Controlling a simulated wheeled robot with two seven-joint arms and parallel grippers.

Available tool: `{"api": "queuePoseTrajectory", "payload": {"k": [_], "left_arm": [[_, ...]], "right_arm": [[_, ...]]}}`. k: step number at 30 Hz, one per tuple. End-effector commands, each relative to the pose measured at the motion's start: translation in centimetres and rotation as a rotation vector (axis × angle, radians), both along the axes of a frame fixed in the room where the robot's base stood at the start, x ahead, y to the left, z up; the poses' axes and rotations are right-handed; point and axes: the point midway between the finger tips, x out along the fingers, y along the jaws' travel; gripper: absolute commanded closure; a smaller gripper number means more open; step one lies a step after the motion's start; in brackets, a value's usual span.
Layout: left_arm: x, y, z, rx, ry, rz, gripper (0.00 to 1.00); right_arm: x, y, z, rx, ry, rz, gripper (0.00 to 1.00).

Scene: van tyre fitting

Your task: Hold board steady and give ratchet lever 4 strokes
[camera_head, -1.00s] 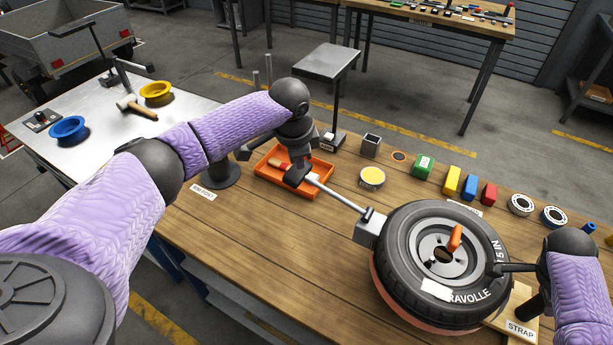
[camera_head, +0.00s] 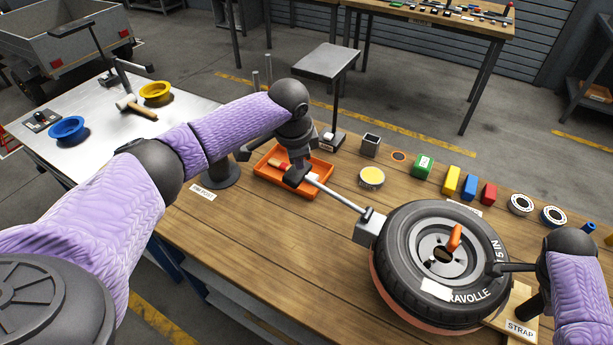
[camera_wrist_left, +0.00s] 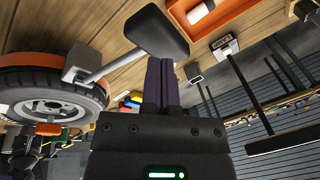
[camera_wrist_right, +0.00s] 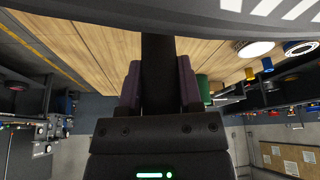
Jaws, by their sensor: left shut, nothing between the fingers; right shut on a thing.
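The ratchet lever (camera_head: 338,194) is a pale rod with a dark end grip, running from a grey block (camera_head: 367,229) beside the tyre (camera_head: 399,258). My left gripper (camera_wrist_left: 162,75) is shut and empty, its fingertips at the dark end grip (camera_wrist_left: 148,32); whether they touch it I cannot tell. The wooden board (camera_head: 522,298) shows under the tyre's right side, with a STRAP label. My right gripper (camera_wrist_right: 160,85) is shut on a black bar (camera_wrist_right: 159,50) that reaches towards the tyre; where the bar is attached is unclear.
An orange tray (camera_head: 318,190) lies under my left gripper. The bench's front left (camera_head: 260,265) is clear.

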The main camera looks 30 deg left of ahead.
Motion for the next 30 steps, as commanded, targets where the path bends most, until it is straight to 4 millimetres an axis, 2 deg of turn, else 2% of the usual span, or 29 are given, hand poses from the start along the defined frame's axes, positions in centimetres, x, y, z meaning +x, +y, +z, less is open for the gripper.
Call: {"api": "queuePoseTrajectory", "payload": {"k": [10,22,30], "left_arm": [[0.0,0.5,-1.6,0.0,0.0,0.0,1.0],[0.0,0.6,-1.9,0.0,0.001,0.0,1.0],[0.0,0.8,-3.0,0.0,0.001,0.001,1.0]], "right_arm": [[0.0,0.0,0.0,0.001,-0.002,0.001,1.0],[0.0,0.1,0.0,0.002,-0.002,0.0,1.0],[0.0,0.0,0.0,0.002,-0.002,0.0,1.0]]}}
